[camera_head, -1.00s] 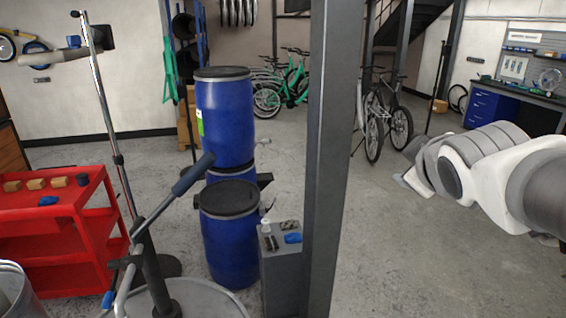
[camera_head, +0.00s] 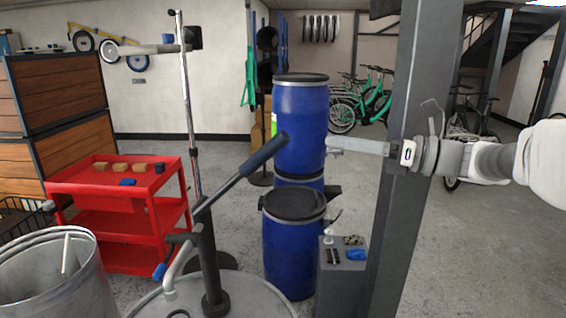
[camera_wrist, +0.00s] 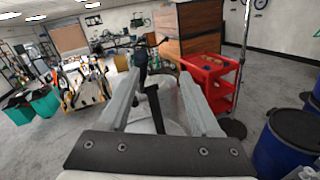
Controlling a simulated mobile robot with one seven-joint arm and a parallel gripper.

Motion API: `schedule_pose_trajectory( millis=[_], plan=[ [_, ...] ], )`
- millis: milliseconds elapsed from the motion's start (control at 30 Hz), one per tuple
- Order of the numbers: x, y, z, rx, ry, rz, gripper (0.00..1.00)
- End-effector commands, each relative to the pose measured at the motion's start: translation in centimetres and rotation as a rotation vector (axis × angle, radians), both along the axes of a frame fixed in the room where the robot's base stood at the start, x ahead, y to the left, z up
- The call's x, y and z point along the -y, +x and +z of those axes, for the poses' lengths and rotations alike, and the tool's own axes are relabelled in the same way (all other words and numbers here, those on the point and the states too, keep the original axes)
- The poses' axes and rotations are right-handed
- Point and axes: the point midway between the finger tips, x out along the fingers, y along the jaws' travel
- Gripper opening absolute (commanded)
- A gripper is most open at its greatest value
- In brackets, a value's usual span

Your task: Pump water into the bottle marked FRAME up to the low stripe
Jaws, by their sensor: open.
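A hand pump (camera_head: 208,262) with a dark column stands on a round grey lid (camera_head: 245,292) in the head view. Its long lever slants up to the right and ends in a dark grip (camera_head: 262,157). A bent grey spout (camera_head: 172,270) hangs on its left. My gripper (camera_head: 330,146) is open and empty, to the right of the grip and apart from it, in front of the blue barrels. In the wrist view, my open fingers (camera_wrist: 160,80) point towards dark pump parts (camera_wrist: 156,108). I cannot make out a bottle marked FRAME or a stripe.
A grey post (camera_head: 408,100) stands behind my wrist. Blue barrels (camera_head: 292,245) and a grey cabinet (camera_head: 340,285) with small items stand right of the pump. A red cart (camera_head: 120,222) and a metal bin (camera_head: 60,280) are at left. Open floor lies at right.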

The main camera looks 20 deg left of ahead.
Motion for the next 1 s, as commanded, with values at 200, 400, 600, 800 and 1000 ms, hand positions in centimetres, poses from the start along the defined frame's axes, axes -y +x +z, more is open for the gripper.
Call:
schedule_pose_trajectory(
  millis=[200, 400, 600, 800, 1000],
  plan=[
    [-0.2, -2.0, -2.7, 0.091, -0.023, 0.172, 0.64],
    [-2.0, -2.5, -2.7, 0.098, -0.023, 0.188, 0.64],
    [-6.1, -3.2, -2.6, 0.095, -0.023, 0.187, 0.64],
    [-10.5, -3.8, -2.6, 0.095, -0.022, 0.187, 0.64],
    [-14.4, -4.4, -2.6, 0.095, -0.023, 0.185, 0.64]
  ],
)
